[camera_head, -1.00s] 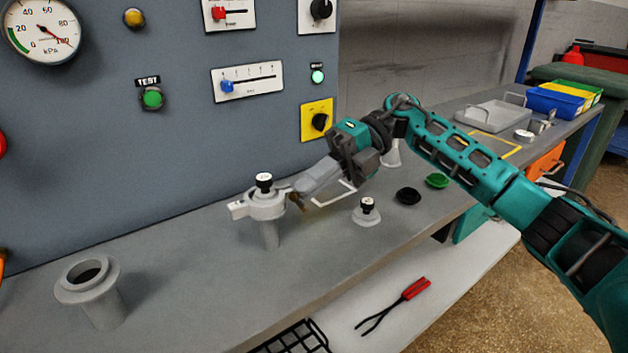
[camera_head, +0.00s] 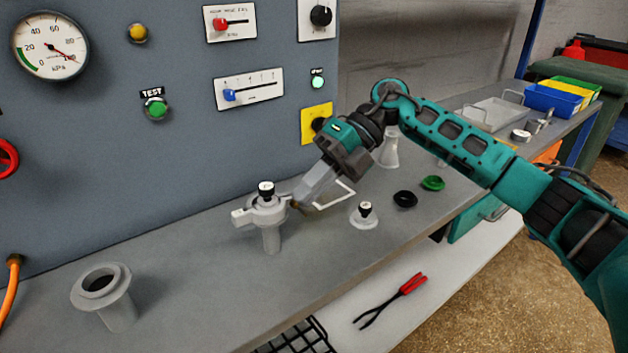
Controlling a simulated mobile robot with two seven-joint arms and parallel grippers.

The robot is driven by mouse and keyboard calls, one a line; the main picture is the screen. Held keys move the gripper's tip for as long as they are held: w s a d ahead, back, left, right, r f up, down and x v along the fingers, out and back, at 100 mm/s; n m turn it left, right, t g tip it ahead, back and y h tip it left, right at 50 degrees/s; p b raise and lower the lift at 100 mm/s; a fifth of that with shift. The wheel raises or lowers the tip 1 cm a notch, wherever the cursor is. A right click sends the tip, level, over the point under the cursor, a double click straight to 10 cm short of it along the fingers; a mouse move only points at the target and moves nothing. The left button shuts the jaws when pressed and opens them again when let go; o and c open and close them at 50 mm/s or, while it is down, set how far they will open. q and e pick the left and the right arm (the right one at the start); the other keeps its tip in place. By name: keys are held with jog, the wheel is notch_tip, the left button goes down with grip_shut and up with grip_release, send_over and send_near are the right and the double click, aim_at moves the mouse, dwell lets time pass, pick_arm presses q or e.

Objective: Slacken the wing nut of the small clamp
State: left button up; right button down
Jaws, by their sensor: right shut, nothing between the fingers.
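The small clamp (camera_head: 262,212) sits around the top of a short grey pipe stub (camera_head: 271,241) on the bench. A pale lever-like part sticks out to the left of the clamp. A brass-coloured piece, which may be the wing nut, shows at the clamp's right side by my fingertips. My right gripper (camera_head: 298,203) is shut and empty, its fingers pointing down and left at that side. Whether it touches the clamp I cannot tell. My left gripper is not in view.
A wider open pipe flange (camera_head: 103,287) stands at the left. Right of the clamp are a small black-topped fitting (camera_head: 364,214), a black ring (camera_head: 405,199) and a green ring (camera_head: 433,183). Red-handled tongs (camera_head: 392,299) lie on the lower shelf. The control panel (camera_head: 150,190) rises behind.

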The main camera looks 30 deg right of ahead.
pick_arm(q)
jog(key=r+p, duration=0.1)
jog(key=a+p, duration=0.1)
jog(key=p, duration=0.1)
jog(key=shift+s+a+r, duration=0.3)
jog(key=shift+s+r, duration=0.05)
pick_arm(e)
jog(key=shift+s+a+r+h, duration=0.1)
jog(key=shift+a+r+h, duration=0.4)
jog(key=shift+h, duration=0.5)
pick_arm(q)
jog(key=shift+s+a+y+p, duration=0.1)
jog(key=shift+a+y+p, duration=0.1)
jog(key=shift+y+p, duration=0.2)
pick_arm(e)
jog(key=shift+a+f, duration=0.15)
jog(key=shift+a, duration=0.15)
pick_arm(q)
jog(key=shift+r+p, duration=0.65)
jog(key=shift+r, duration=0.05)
pick_arm(e)
jog(key=shift+r, duration=0.85)
